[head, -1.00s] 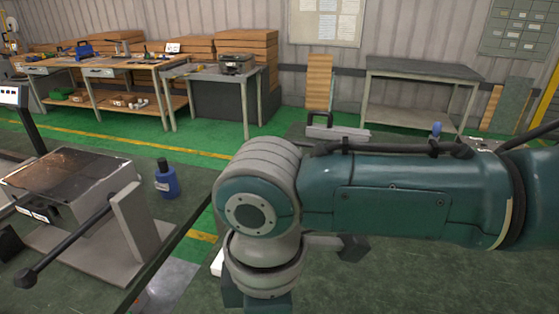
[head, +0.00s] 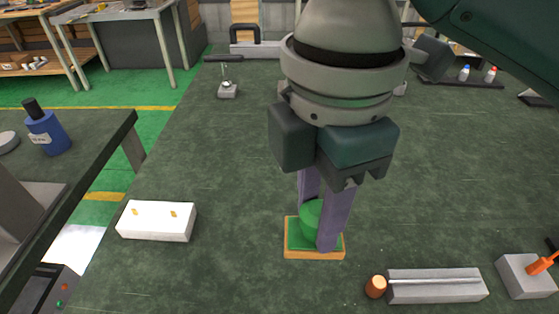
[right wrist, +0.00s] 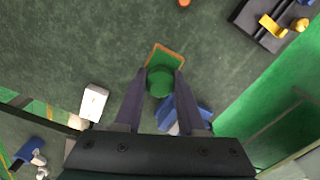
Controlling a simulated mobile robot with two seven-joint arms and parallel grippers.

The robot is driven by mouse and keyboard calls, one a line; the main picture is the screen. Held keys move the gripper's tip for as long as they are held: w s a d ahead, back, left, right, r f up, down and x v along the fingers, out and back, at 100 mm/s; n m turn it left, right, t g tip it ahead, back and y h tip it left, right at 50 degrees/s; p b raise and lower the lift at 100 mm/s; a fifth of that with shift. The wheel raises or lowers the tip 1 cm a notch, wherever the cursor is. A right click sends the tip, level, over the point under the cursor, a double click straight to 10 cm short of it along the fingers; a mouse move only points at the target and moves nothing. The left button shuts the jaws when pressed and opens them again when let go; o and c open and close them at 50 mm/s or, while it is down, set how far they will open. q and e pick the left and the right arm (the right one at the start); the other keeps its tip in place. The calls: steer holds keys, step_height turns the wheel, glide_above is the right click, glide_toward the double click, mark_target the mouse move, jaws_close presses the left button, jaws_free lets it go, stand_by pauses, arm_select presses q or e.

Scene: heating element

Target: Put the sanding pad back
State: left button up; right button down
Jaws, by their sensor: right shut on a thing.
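The sanding pad's green round grip (head: 311,218) stands between the purple fingers of my right gripper (head: 319,225), which is shut on it. Below it is a flat square base (head: 315,254) with a green top and an orange-brown edge, at the dark green tabletop. The right wrist view shows the green grip (right wrist: 160,84) between the fingers and a corner of the square base (right wrist: 166,54) beyond. I cannot tell whether the base is part of the pad or a separate holder, nor whether the pad touches it. My left gripper is not in view.
A white block (head: 157,221) lies left of the gripper. A grey block with a rod (head: 437,285), an orange-brown cylinder (head: 376,287) and a grey block with an orange tool (head: 526,275) are at front right. A blue bottle (head: 47,132) stands on the left bench. The middle tabletop is mostly clear.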

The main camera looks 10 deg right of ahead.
step_height(320, 180, down, 11)
steer(key=shift+r+b, duration=0.1)
steer(key=shift+b, duration=0.85)
steer(key=shift+f+b, duration=0.45)
steer(key=shift+f, duration=1.35)
steer(key=shift+f, duration=0.15)
steer(key=c, duration=0.5)
jaws_free()
